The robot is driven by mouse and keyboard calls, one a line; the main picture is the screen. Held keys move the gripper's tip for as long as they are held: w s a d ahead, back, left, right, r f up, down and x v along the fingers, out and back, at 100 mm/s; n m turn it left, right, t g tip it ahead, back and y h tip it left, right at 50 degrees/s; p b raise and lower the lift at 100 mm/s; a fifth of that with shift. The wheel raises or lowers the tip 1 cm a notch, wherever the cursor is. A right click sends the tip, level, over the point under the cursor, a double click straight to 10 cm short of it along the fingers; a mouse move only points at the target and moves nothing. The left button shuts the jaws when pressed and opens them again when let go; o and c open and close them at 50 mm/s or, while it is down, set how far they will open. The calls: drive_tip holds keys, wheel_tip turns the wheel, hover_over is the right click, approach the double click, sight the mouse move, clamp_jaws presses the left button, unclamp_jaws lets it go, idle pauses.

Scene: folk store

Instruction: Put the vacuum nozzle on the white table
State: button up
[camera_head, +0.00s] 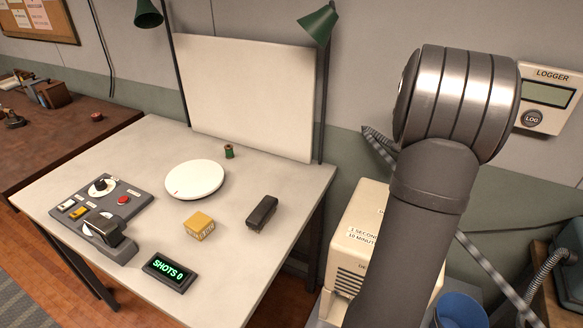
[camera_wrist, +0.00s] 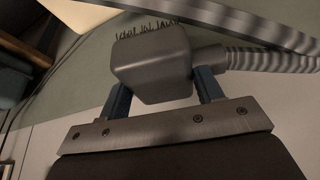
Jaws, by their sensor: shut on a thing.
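My gripper (camera_wrist: 162,86) is shut on the vacuum nozzle (camera_wrist: 152,62) in the wrist view, one blue finger on each side. The nozzle is a grey block with dark bristles along its top edge, and a ribbed grey hose leaves its right side. In the head view my arm hides the gripper and nozzle; parts of the hose (camera_head: 381,148) show on both sides of the arm. The white table (camera_head: 285,180) stands left of my arm.
On the table are a white disc (camera_head: 195,179), green spool (camera_head: 229,151), yellow box (camera_head: 199,226), black block (camera_head: 262,212), control panel (camera_head: 135,205) and shots display (camera_head: 169,271). A white board (camera_head: 250,95) and lamps (camera_head: 318,24) stand behind. A cream machine (camera_head: 352,245) stands between table and arm.

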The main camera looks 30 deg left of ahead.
drive_tip(key=s+a+n+y, duration=0.1)
drive_tip(key=a+n, duration=0.3)
drive_tip(key=a, duration=1.5)
drive_tip(key=n+y, duration=0.1)
drive_tip(key=n, duration=0.1)
hover_over(268, 173)
drive_tip(key=s, duration=0.2)
drive_tip(key=f, duration=1.2)
drive_tip(key=shift+w+d+f, duration=0.1)
drive_tip(key=shift+d+f, duration=0.1)
drive_tip(key=shift+d, duration=0.15)
drive_tip(key=shift+f, duration=1.9)
drive_tip(key=shift+f, duration=0.15)
drive_tip(key=o, duration=1)
drive_tip(key=shift+o, duration=0.2)
